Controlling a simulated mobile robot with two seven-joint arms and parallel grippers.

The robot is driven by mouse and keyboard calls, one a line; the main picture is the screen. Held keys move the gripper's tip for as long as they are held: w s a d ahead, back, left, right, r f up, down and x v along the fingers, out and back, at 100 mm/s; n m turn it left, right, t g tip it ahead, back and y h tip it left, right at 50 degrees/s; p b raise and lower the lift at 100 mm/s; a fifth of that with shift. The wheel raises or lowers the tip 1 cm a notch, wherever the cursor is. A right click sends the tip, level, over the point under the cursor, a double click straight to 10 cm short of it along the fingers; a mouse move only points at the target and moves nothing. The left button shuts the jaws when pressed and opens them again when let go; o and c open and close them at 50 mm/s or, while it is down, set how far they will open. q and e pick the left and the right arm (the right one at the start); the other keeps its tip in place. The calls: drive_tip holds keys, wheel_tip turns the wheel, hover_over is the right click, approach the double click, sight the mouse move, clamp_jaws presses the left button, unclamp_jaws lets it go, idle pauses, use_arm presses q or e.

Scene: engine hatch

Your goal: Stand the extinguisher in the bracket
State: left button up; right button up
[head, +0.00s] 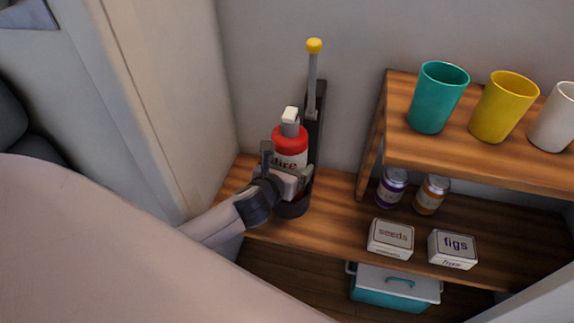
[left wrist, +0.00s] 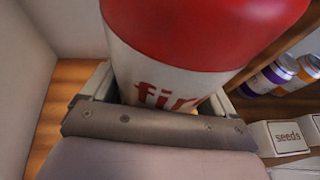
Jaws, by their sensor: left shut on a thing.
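The red and white extinguisher (head: 290,145) stands upright at the back left of the wooden shelf. My left gripper (head: 290,180) is shut around its body from the front left. In the left wrist view the extinguisher (left wrist: 200,35) fills the middle, between the fingers of my gripper (left wrist: 160,105). The bracket (head: 314,130) has a dark upright back plate, a yellow-tipped lever and a dark round cup. The extinguisher's lower end is at the cup; the gripper partly hides it, so I cannot tell how fully it is seated. My right gripper is not in view.
A raised wooden shelf (head: 480,165) at right holds a teal cup (head: 438,97), a yellow cup (head: 503,107) and a white cup (head: 553,117). A pale wall stands left.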

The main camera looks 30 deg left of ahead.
use_arm(q)
drive_tip(key=shift+w+d+r, duration=0.1)
drive_tip(key=shift+r, duration=0.2)
drive_tip(key=o, duration=1.7)
drive_tip(key=shift+f, duration=0.4)
drive_tip(key=shift+c, duration=0.2)
drive_tip(key=shift+o, duration=0.8)
drive_tip(key=shift+r, duration=0.2)
drive_tip(key=p+v, duration=0.1)
drive_tip(key=v, duration=1.1)
drive_tip(key=shift+p, duration=0.4)
